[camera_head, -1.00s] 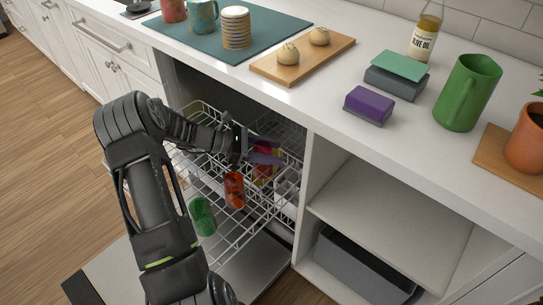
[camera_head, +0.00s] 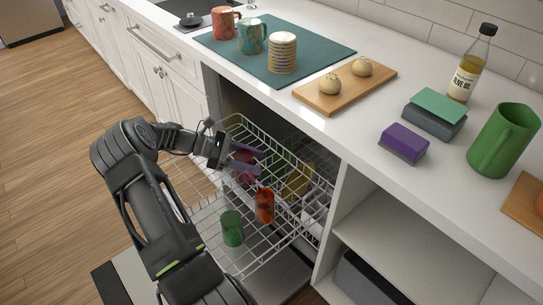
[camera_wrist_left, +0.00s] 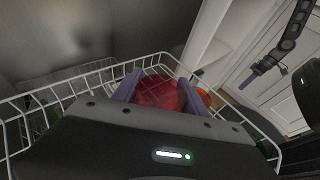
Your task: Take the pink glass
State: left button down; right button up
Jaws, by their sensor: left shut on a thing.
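The pink glass (camera_wrist_left: 158,93) is between the two purple fingers of my left gripper (camera_wrist_left: 156,84) in the left wrist view. In the head view, my left gripper (camera_head: 248,160) is shut on the glass (camera_head: 243,172), which shows dark pink and is partly covered by the fingers. It is at the dishwasher's wire rack; I cannot tell whether the glass touches the rack. My right gripper (camera_wrist_left: 248,79) shows small at the right of the left wrist view, away from the glass; its opening cannot be made out.
An orange-red glass (camera_head: 265,206) and a green glass (camera_head: 232,228) stand in the wire rack (camera_head: 268,247) nearby. Something yellow (camera_head: 298,181) lies further right in it. The white counter (camera_head: 300,112) edge is behind and above the rack.

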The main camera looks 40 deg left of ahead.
pick_arm(q)
jog(key=shift+p+v, duration=0.4)
jog(key=shift+v, duration=0.45)
jog(key=shift+s+a+f, duration=0.25)
jog(key=shift+s+a, duration=0.1)
jog(key=shift+a, duration=0.1)
